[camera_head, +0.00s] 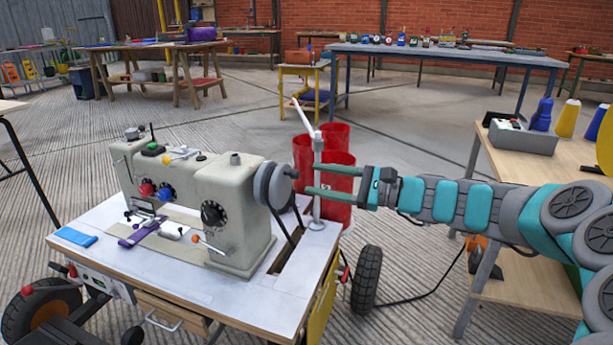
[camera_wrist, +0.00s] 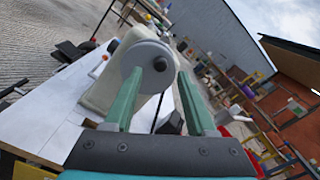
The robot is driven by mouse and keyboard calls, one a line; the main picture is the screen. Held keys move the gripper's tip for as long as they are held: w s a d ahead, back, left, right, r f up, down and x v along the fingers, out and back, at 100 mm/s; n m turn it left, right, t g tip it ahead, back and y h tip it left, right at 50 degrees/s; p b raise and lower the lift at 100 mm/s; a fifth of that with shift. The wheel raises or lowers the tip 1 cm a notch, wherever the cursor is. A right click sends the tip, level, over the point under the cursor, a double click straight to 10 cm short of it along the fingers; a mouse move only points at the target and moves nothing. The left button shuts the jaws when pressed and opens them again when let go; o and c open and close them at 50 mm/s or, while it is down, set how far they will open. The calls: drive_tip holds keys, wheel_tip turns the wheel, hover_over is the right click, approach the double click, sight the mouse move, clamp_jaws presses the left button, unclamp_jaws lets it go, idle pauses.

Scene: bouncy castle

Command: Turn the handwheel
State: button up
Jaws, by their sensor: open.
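A cream sewing machine (camera_head: 235,210) stands on a pale-topped work table (camera_head: 285,305). The handwheel also shows in the wrist view (camera_wrist: 138,62), just beyond my fingertips. My gripper (camera_head: 307,178) is open and empty, reaching in from the right with its two green fingers pointing at the wheel. In the wrist view my gripper (camera_wrist: 158,78) has the left finger overlapping the wheel's lower edge and the right finger beside it. I cannot tell whether they touch.
A thin white post (camera_head: 317,170) rises from the table beside my fingers. Red cylinders (camera_head: 338,158) stand behind it. A dark belt runs from the wheel to a slot in the tabletop (camera_head: 292,255). A wooden bench (camera_head: 540,165) with a grey box is at right.

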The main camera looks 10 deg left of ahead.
drive_tip(key=shift+s+d, duration=0.2)
drive_tip(key=shift+d, duration=1.35)
